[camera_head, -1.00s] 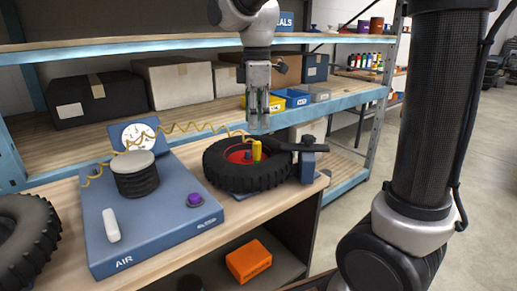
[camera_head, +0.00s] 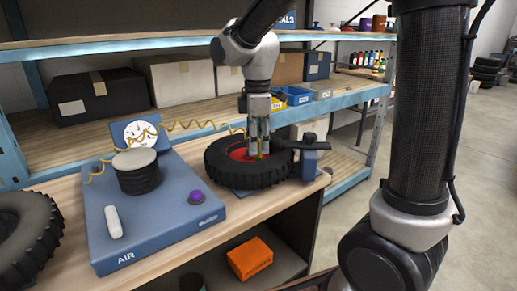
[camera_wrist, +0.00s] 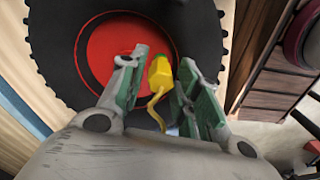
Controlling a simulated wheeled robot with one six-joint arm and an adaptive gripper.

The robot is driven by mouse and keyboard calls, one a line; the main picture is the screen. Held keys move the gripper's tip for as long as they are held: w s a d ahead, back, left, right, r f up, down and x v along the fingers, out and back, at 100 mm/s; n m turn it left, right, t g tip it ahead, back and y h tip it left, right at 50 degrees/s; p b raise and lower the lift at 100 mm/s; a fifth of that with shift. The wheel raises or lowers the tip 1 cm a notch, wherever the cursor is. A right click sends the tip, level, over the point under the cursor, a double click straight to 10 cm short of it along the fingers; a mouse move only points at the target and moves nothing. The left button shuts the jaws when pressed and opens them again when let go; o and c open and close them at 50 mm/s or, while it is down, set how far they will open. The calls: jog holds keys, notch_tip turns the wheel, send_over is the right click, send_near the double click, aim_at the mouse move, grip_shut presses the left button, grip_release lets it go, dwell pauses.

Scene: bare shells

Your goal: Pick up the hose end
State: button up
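The hose end is a yellow fitting (camera_wrist: 160,74) with a thin yellow hose trailing from it; in the wrist view it lies between my gripper's two green-padded fingers. My gripper (camera_wrist: 158,88) is open, with gaps showing on both sides of the fitting. In the head view my gripper (camera_head: 259,150) points down over the wheel, and its fingers mostly hide the fitting. The black tyre (camera_head: 222,172) with a red hub (camera_wrist: 110,50) lies flat on the bench beneath. Contact between the fingers and the hose end is not visible.
A blue air unit (camera_head: 160,232) with a gauge (camera_head: 140,132), a black bellows and a purple button stands left of the tyre. A coiled yellow hose (camera_head: 190,124) runs from it towards the tyre. A black-handled clamp (camera_head: 308,150) stands right. Shelves with boxes are behind.

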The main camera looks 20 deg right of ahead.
grip_shut()
notch_tip(320, 180, up, 10)
jog(key=shift+r, duration=0.1)
dwell(0.7)
